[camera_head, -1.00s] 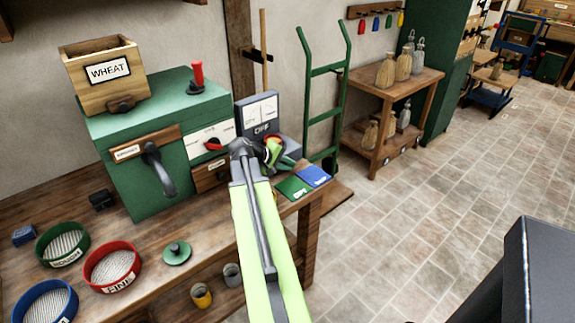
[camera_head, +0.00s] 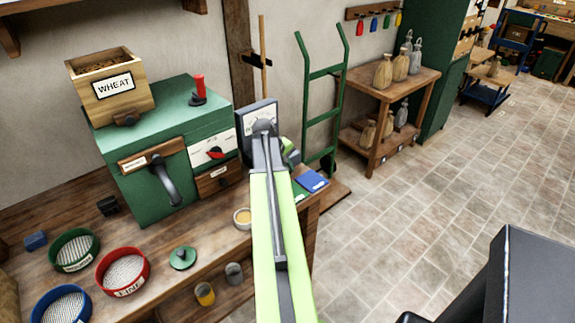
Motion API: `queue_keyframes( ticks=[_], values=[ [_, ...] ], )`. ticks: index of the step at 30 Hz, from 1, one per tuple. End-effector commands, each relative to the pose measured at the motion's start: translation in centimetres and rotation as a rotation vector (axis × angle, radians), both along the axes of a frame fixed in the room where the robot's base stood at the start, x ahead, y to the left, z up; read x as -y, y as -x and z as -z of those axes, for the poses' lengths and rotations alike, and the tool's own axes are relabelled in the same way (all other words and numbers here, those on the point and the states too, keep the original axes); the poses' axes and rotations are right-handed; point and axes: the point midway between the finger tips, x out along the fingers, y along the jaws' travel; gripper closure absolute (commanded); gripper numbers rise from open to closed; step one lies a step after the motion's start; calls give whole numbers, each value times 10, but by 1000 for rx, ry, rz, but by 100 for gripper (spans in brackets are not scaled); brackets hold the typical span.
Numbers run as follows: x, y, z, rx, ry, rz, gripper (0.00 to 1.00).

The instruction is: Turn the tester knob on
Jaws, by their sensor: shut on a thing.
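The tester (camera_head: 244,117) is a dark grey box with a white dial face, standing on the bench at the right of the green mill. My arm and wrist cover most of its front. Its knob is hidden behind them. My gripper (camera_head: 290,152) is at the tester's front, only partly visible past my wrist. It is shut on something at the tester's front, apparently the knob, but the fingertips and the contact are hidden.
The green mill (camera_head: 160,125) carries a wheat hopper (camera_head: 110,88) and a red-handled lever (camera_head: 198,88). A small bowl (camera_head: 242,218) sits left of my arm. A blue card (camera_head: 312,181) lies at the bench's right end. Sieves, including a red one (camera_head: 123,271), are at the left.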

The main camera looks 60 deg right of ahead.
Motion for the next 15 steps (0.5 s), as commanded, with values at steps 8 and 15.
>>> queue_keyframes(
  ticks=[8,15],
  values=[
    [1,0,-1,25,-79,0,100],
    [0,0,-1,29,-91,-1,100]
  ],
)
